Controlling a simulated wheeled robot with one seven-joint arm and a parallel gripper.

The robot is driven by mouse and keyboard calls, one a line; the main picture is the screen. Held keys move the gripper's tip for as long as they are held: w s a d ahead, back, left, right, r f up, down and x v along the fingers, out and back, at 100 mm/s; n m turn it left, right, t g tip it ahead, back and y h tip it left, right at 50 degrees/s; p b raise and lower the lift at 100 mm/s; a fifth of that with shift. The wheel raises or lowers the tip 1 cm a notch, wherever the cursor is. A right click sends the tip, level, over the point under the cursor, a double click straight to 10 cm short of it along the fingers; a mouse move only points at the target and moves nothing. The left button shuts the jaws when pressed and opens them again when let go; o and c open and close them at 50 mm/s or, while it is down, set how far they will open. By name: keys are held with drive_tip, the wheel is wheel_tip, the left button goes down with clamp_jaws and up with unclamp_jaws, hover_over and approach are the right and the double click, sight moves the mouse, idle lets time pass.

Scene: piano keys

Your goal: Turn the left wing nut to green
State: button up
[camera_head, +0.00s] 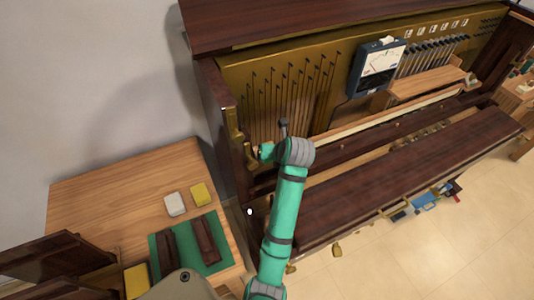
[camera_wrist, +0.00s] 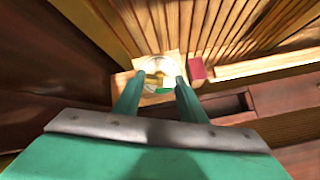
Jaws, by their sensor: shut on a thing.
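In the wrist view, a brass-coloured wing nut (camera_wrist: 155,79) sits on a pale round dial (camera_wrist: 150,64) at the lower left of the piano's inside. A green patch (camera_wrist: 163,91) shows at the dial's lower edge. My gripper (camera_wrist: 158,86) has its two green fingers on either side of the wing nut, shut on it. The fingertips partly cover the dial, so I cannot tell exactly where the nut points. In the head view my gripper (camera_head: 262,151) reaches the left end of the opened piano, and my arm partly hides that spot.
A red block (camera_wrist: 197,71) is just right of the dial. A blue meter (camera_head: 376,68) hangs inside the piano (camera_head: 400,165). A wooden table (camera_head: 100,190) at left holds a white block (camera_head: 174,204), a yellow block (camera_head: 200,194) and dark pieces on a green mat (camera_head: 221,225).

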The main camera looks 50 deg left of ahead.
drive_tip(key=shift+r+m, duration=0.1)
drive_tip(key=shift+m, duration=0.3)
drive_tip(key=shift+w+r+m, duration=0.15)
drive_tip(key=shift+m, duration=0.35)
drive_tip(key=shift+f, duration=0.2)
drive_tip(key=shift+r+m, duration=0.1)
drive_tip(key=shift+m, duration=0.4)
drive_tip(key=o, duration=0.7)
drive_tip(key=shift+d, duration=0.1)
drive_tip(key=shift+c, duration=0.2)
drive_tip(key=o, duration=0.3)
